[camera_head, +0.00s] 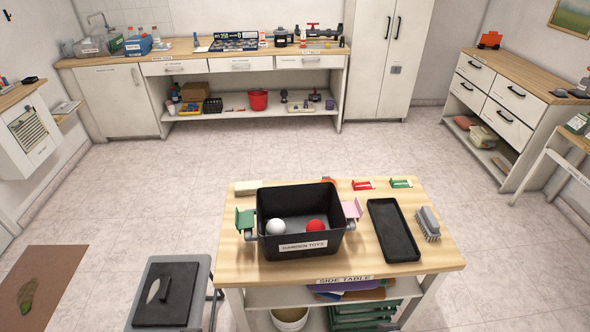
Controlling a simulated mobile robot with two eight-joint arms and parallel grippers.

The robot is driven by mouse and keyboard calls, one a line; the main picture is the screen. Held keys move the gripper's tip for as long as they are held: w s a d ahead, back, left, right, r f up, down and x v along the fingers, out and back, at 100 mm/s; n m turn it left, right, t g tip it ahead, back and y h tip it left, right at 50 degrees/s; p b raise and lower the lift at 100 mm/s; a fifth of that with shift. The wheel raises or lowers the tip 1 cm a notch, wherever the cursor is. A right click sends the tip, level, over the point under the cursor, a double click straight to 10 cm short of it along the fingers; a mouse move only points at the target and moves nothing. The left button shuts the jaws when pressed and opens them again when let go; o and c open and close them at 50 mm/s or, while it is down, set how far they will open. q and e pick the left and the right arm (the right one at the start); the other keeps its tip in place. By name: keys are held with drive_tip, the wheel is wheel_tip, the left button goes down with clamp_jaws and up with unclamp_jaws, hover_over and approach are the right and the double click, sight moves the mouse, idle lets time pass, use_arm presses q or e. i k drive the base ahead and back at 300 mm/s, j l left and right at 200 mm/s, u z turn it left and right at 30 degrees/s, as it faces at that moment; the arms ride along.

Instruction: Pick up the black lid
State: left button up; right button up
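A black lid (393,231), shallow and rectangular with a raised rim, lies flat on the right part of the wooden side table (437,258). To its left stands an open black bin (302,246) labelled "GARDEN TOYS". A white ball (275,227) and a red ball (316,227) are inside the bin. A green clip (245,219) is at the bin's left side and a pink clip (351,208) at its right. The lid and bin are apart. Neither of my grippers is in view.
A grey scrub brush (429,223) lies just right of the lid. Red (363,185) and green (401,183) clips lie along the table's back edge. A dark-topped stool (165,297) stands at the lower left. Open tiled floor (170,190) lies between table and back counter.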

sight(166, 297)
drive_tip(key=u, duration=1.35)
drive_tip(key=z, duration=1.4)
drive_tip(key=u, duration=1.4)
drive_tip(key=i+u, duration=0.5)
drive_tip(key=u, duration=0.2)
drive_tip(key=i+u, duration=0.35)
drive_tip(key=k+l, duration=0.05)
drive_tip(key=k, duration=0.05)
